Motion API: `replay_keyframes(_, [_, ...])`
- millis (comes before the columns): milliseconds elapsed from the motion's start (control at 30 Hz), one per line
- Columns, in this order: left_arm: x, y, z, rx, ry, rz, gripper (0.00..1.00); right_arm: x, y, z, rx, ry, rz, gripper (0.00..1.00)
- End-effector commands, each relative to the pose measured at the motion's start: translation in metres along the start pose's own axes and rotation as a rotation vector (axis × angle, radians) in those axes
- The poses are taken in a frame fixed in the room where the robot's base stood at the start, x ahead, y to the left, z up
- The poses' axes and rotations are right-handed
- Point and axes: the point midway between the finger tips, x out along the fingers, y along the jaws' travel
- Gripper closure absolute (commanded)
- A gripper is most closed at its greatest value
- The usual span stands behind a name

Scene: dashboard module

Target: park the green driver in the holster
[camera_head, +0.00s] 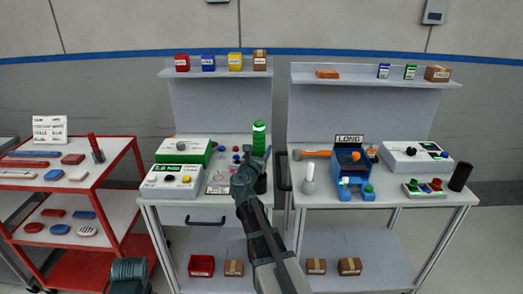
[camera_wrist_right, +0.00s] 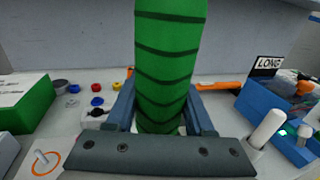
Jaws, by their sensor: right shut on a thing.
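The green driver (camera_head: 259,138) stands upright above the left workbench, near its right edge. Its green handle with dark rings fills the middle of the right wrist view (camera_wrist_right: 168,60). My right gripper (camera_head: 254,160) is shut around the lower part of the handle; the wrist view shows a finger on each side (camera_wrist_right: 160,118). A dark cylinder, possibly the holster (camera_head: 261,184), shows just below the gripper, partly hidden by my arm. I cannot tell whether the driver's lower end is inside it.
A green-and-white box (camera_head: 183,151) and a white box (camera_head: 172,181) stand left of the driver, with small coloured parts between. On the right bench are an orange-handled tool (camera_head: 313,154), a white cylinder (camera_head: 309,178), a blue fixture (camera_head: 354,175) and a black cylinder (camera_head: 460,176).

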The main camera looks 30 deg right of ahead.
Motion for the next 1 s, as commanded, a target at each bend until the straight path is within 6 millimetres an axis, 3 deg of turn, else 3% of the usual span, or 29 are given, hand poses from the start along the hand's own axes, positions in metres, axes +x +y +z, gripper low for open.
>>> replay_keyframes(433, [0.0067,0.0006,-0.0004,0.000,0.000,0.000,0.22,0.0000,0.0000,-0.0066,-0.001,-0.001,0.000,1.00])
replay_keyframes(467, [0.0058,0.0006,-0.0003,0.000,0.000,0.000,0.22,0.0000,0.0000,-0.0057,-0.001,-0.001,0.000,0.41])
replay_keyframes(600, [0.0057,0.0005,-0.0003,0.000,0.000,0.000,0.22,0.0000,0.0000,-0.0056,-0.001,0.000,0.000,0.16])
replay_keyframes(633, [0.0057,0.0006,-0.0003,0.000,0.000,0.000,0.22,0.0000,0.0000,-0.0056,-0.001,0.000,0.000,0.12])
replay_keyframes(1000, [0.0059,0.0005,-0.0004,0.000,0.000,0.000,0.22,-0.0063,-0.0004,-0.0060,0.000,0.000,0.001,0.12])
